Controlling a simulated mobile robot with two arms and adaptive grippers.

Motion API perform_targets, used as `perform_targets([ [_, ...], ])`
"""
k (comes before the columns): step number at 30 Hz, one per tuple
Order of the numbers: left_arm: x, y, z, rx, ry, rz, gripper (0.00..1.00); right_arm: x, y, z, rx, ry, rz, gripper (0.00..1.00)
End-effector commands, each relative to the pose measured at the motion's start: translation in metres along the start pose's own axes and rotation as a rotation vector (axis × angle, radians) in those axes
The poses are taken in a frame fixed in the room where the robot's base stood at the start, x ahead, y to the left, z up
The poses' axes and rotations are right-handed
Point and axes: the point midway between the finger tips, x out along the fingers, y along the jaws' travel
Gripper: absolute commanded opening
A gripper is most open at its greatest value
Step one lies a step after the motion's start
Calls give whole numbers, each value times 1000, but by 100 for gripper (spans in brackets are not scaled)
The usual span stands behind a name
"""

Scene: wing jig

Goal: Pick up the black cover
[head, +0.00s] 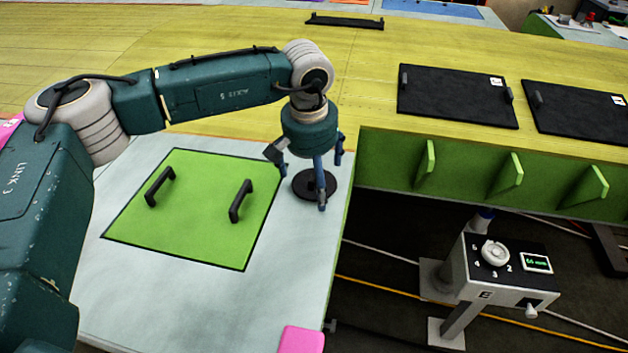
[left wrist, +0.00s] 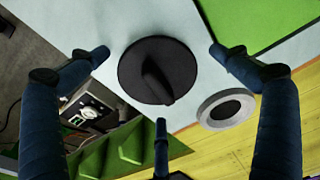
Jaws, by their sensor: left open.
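The black cover (head: 302,190) is a round black disc with a raised ridge handle. It lies on the pale surface (head: 180,300) to the right of the green panel. My left gripper (head: 313,172) is above it, pointing down, with its blue fingers spread and nothing between them. In the left wrist view the black cover (left wrist: 133,66) lies between the open fingertips of my left gripper (left wrist: 158,75), its ridge facing the camera. I cannot tell whether any finger touches it. A grey ring (left wrist: 206,117) with a dark opening sits beside the cover there. My right gripper is not in view.
A green panel (head: 205,180) with two black handles lies left of the cover. Black rectangular panels (head: 455,95) lie on the yellow wing surface. Right of the pale surface's edge is a drop, with a dial box (head: 500,270) below. A pink pad (head: 302,340) lies in front.

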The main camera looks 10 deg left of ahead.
Motion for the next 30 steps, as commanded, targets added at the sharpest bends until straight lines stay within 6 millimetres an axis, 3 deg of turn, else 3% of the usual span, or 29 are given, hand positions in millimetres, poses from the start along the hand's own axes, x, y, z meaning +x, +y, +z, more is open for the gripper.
perform_targets([
  [1,0,0,0,0,0,0,100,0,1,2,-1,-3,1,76],
  [9,0,0,0,0,0,0,46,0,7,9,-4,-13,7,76],
  [10,0,0,0,0,0,0,43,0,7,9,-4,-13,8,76],
  [23,-5,0,-1,0,2,0,42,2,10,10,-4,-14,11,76],
  [30,-34,0,-6,0,6,1,42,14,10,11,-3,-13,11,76],
])
